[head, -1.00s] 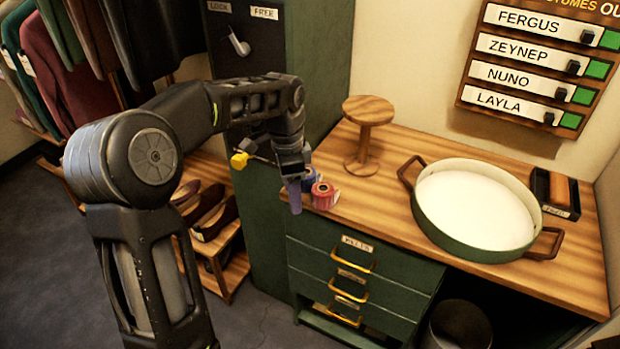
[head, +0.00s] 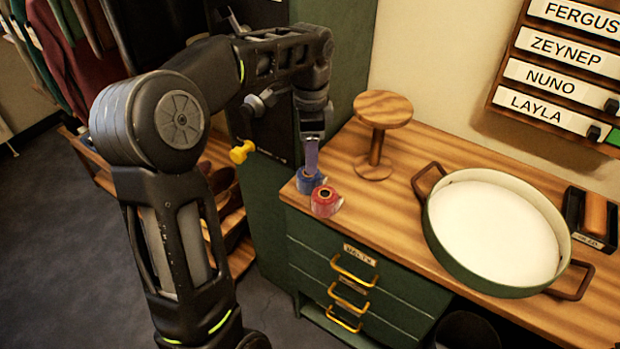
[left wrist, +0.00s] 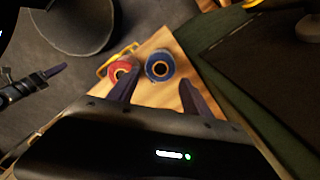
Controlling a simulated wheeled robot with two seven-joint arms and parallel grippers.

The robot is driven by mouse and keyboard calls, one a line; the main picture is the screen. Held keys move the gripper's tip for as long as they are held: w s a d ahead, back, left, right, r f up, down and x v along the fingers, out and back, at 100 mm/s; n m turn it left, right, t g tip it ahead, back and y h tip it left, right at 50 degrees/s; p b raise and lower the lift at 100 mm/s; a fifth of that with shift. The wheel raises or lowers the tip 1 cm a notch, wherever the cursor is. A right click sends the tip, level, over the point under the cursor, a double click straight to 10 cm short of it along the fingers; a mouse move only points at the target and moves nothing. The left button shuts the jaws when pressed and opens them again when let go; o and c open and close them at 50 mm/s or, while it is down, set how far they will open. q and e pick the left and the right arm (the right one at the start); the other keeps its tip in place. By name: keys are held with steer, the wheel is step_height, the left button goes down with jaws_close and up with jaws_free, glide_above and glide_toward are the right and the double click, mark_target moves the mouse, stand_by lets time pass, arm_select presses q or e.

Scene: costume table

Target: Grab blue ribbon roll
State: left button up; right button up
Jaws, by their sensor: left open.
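The blue ribbon roll (head: 309,182) stands at the near left corner of the wooden tabletop, with its round hole facing up in the left wrist view (left wrist: 160,66). A red ribbon roll (head: 326,202) stands right beside it, and also shows in the left wrist view (left wrist: 121,71). My left gripper (head: 311,158) points down over the blue roll, open and empty. In the left wrist view the blue roll shows beyond the gap between its purple fingers (left wrist: 160,92). What looks like my right gripper (left wrist: 40,82) shows at the left edge there; its jaw opening is unclear.
A round wooden stand (head: 382,110) rises behind the rolls. A large white-bottomed green pan (head: 495,290) fills the tabletop to the right. A dark green cabinet (head: 262,190) stands close on the left. Green drawers (head: 375,280) lie below the tabletop.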

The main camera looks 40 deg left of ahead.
mark_target(309, 180)
arm_select(q)
steer(key=shift+f, duration=1)
steer(key=shift+f, duration=0.1)
step_height(309, 180, down, 5)
steer(key=shift+a+f+p, duration=0.1)
steer(key=shift+a+p, duration=0.05)
steer(key=shift+p, duration=0.25)
steer(key=shift+s, duration=0.1)
steer(key=shift+c, duration=0.3)
steer(key=c, duration=1)
steer(key=shift+o, duration=0.2)
steer(key=shift+r, duration=0.2)
